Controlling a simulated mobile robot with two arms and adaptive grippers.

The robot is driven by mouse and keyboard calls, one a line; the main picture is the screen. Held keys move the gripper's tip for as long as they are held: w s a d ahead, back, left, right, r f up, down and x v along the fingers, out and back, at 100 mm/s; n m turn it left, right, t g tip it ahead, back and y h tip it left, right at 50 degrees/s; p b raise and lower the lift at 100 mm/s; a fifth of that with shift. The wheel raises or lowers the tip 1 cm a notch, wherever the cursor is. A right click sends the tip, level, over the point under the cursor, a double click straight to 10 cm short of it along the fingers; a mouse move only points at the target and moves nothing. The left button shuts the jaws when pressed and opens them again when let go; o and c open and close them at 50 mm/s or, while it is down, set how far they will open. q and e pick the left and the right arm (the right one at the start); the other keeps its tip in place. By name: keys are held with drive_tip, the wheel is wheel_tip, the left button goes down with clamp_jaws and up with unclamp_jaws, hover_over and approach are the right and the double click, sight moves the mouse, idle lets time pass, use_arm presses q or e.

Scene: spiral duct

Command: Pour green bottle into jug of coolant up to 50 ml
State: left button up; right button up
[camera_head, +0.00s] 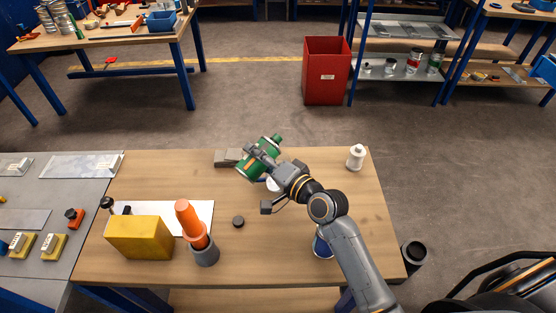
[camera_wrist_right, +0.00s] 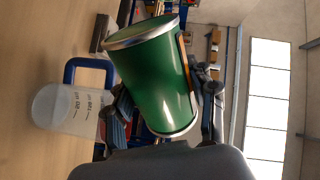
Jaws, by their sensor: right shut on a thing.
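The green bottle (camera_head: 257,161) is tilted in my right gripper (camera_head: 256,153) above the back middle of the table, its dark green neck pointing up and right. In the right wrist view the green bottle (camera_wrist_right: 158,75) fills the middle, with the right gripper (camera_wrist_right: 165,95) shut around its body. The jug (camera_wrist_right: 62,105), translucent with a blue handle and printed marks, stands on the table beside the bottle in that view. In the head view the jug (camera_head: 273,184) is mostly hidden behind my right arm. Its liquid level cannot be read. My left gripper is out of view.
A white bottle (camera_head: 355,157) stands at the back right. A blue-and-white can (camera_head: 322,244) is partly under my arm.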

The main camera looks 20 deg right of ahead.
drive_tip(key=shift+a+f+m, duration=0.15)
drive_tip(key=shift+f+m, duration=0.5)
drive_tip(key=shift+m, duration=0.05)
idle(2.4)
drive_tip(key=shift+r, duration=0.1)
